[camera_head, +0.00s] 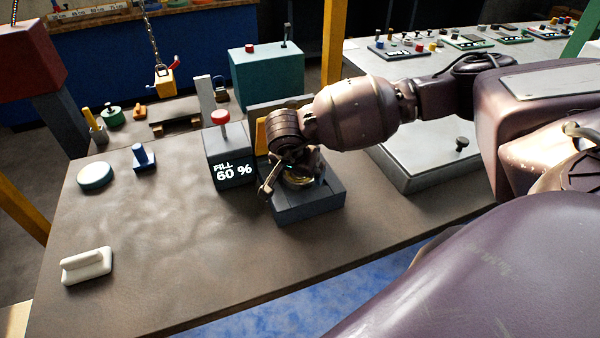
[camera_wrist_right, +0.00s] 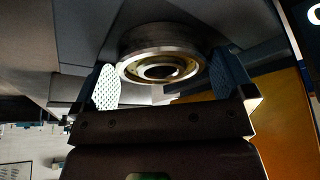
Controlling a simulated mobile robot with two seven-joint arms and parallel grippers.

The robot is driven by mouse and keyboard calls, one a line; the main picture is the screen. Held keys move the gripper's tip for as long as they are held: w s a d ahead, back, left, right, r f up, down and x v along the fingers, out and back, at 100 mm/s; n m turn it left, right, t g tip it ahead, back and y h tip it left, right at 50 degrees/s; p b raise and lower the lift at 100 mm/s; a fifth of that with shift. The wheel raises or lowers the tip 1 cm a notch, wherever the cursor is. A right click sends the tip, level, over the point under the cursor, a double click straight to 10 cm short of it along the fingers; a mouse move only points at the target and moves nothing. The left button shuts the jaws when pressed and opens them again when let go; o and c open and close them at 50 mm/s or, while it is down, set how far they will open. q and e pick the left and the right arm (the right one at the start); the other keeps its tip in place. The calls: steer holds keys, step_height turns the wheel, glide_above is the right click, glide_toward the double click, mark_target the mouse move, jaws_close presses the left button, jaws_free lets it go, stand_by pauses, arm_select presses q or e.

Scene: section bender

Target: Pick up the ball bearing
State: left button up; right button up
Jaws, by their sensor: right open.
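The ball bearing (camera_wrist_right: 160,68) is a metal ring with a dark hole, seen large in the right wrist view. My right gripper (camera_head: 287,178) is over the holder, pointing down. In the right wrist view its open fingers (camera_wrist_right: 165,78) stand on either side of the bearing; whether they touch it I cannot tell. My left gripper is in neither view.
A box with a red button and "FILL 60 %" display (camera_head: 231,157) stands just left of the holder. An orange panel (camera_head: 261,133) stands close behind.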

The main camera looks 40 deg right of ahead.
steer(key=shift+w+f, duration=0.1)
steer(key=shift+f, duration=0.05)
steer(key=c, duration=1.1)
